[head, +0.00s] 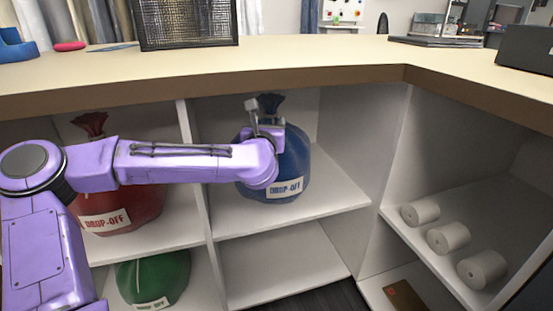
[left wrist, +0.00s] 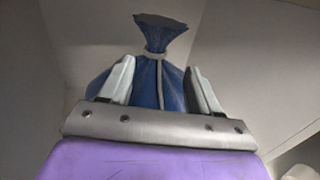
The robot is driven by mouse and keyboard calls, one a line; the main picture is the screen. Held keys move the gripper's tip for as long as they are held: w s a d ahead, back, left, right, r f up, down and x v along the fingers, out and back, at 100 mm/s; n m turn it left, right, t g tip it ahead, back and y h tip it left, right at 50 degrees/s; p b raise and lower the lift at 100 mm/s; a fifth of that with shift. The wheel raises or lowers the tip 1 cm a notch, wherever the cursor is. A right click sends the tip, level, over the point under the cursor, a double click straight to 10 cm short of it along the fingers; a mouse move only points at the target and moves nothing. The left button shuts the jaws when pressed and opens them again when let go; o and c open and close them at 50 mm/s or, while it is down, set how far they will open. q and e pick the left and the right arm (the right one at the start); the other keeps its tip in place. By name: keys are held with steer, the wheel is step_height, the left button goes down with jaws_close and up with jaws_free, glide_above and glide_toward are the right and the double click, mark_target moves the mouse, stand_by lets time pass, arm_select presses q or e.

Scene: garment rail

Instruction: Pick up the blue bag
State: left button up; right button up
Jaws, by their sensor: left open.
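The blue bag (head: 292,165) stands upright on the upper shelf of the middle compartment, with a dark tied top and a "DROP-OFF" label. My left arm reaches across to it, and my left gripper (head: 264,118) is at the bag's neck, partly hiding its left side. In the left wrist view the open left gripper (left wrist: 160,90) has one finger on each side of the blue bag's neck (left wrist: 157,68). I cannot tell whether the fingers touch it. My right gripper is not in view.
A red bag (head: 120,215) stands in the left compartment, partly behind my arm, above a green bag (head: 153,277). White rolls (head: 448,237) lie on the right shelf. The counter (head: 300,62) overhangs the shelves. The shelf below the blue bag is empty.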

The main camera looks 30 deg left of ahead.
mark_target(270, 111)
arm_select(q)
steer(key=x, duration=0.4)
steer(key=b+x, duration=0.1)
steer(key=x, duration=0.3)
steer(key=shift+s+a+f, duration=0.1)
steer(key=shift+a+f, duration=0.1)
steer(key=shift+a, duration=0.15)
steer(key=shift+w+r, duration=0.1)
steer(key=shift+w, duration=0.2)
steer(key=shift+a, duration=0.1)
jaws_close()
stand_by(0.4)
steer(key=shift+r, duration=0.1)
